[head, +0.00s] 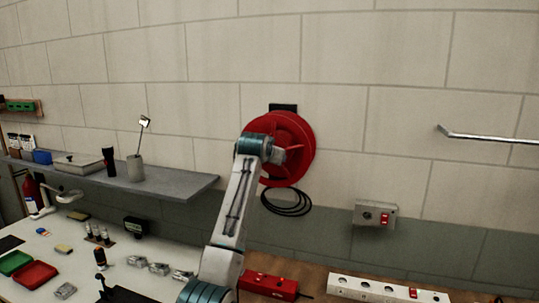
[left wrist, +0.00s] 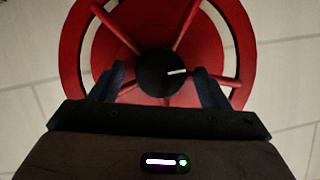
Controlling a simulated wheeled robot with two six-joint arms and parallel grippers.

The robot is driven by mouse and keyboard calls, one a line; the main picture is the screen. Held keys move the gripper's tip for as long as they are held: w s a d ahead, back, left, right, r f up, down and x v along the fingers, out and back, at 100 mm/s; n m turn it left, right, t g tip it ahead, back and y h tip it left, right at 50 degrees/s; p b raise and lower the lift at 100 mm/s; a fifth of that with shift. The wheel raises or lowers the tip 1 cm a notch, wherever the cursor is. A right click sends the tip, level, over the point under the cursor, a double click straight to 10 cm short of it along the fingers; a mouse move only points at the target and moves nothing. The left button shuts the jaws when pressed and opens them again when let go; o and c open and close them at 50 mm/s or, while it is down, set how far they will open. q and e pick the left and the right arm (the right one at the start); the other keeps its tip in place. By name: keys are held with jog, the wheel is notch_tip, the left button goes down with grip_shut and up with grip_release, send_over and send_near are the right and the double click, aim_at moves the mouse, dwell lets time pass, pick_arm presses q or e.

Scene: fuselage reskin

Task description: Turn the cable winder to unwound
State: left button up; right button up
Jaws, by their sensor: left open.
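The cable winder (head: 308,133) is a red reel on the wall with black cable loops (head: 287,203) hanging below it. In the left wrist view the reel (left wrist: 231,38) fills the top, with red spokes and a dark round hub (left wrist: 163,76) bearing a short white mark that points right. My left gripper (left wrist: 160,86) is open, with one finger on each side of the hub and nothing between them but the reel's centre. I cannot tell whether the fingers touch the spokes. In the head view my left arm hides part of the reel. My right gripper is out of view.
A grey shelf (head: 170,191) with a cup and small items is at the left, above a white bench with red and green trays. A red box (head: 269,285) and a white power strip (head: 385,290) lie below. A wall switch box (head: 375,214) and a metal rail (head: 485,138) are at the right.

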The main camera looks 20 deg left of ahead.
pick_arm(q)
jog(key=b+v, duration=0.4)
jog(key=v, duration=0.6)
jog(key=shift+s+b, duration=0.4)
jog(key=shift+r, duration=0.15)
